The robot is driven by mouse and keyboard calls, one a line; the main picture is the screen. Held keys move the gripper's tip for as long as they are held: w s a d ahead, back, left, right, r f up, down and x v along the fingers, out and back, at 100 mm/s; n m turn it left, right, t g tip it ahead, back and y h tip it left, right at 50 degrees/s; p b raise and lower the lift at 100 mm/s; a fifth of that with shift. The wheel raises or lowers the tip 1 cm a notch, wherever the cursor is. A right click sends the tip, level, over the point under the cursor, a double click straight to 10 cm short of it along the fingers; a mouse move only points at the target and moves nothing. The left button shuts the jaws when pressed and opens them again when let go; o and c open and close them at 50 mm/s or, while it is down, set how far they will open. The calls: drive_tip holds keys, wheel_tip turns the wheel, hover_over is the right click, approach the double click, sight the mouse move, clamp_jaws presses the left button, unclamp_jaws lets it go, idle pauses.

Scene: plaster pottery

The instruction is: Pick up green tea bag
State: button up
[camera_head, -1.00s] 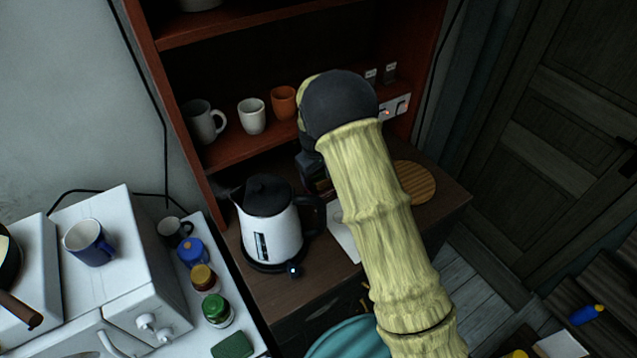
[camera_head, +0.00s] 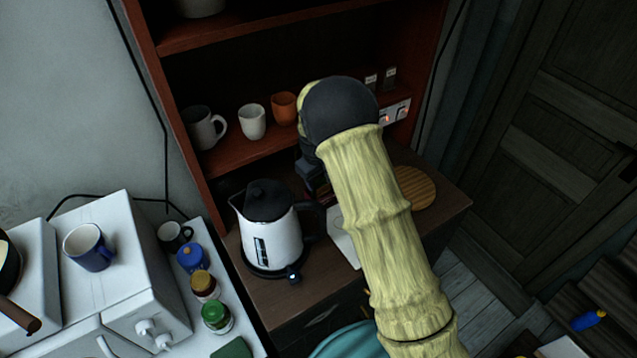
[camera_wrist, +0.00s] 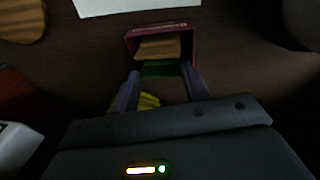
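In the wrist view, a dark red box (camera_wrist: 188,30) stands on the brown counter with several tea bags in it. A green tea bag (camera_wrist: 160,69) lies behind an orange-brown one (camera_wrist: 158,49), and a yellow one (camera_wrist: 148,101) shows nearer my palm. My gripper (camera_wrist: 161,72) is open, with one finger on each side of the green tea bag at the box. I cannot tell whether the fingers touch it. In the head view, my dark gripper is mostly hidden behind my arm, right of the kettle.
A white kettle (camera_head: 270,239) stands close to the left of my gripper. A round wooden board (camera_head: 418,188) and a white paper (camera_head: 344,238) lie on the counter (camera_head: 300,303). Cups, including an orange one (camera_head: 284,108), stand on the shelf behind.

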drive_tip(key=shift+s+d+r+b, duration=0.1)
drive_tip(key=shift+b, duration=0.35)
wheel_tip(320, 180, up, 11)
drive_tip(key=b, duration=0.4)
drive_tip(key=s+d+b, duration=0.6)
drive_tip(key=s+d, duration=0.6)
drive_tip(key=s, duration=0.3)
drive_tip(key=shift+s+r, duration=0.15)
drive_tip(key=shift+s, duration=0.25)
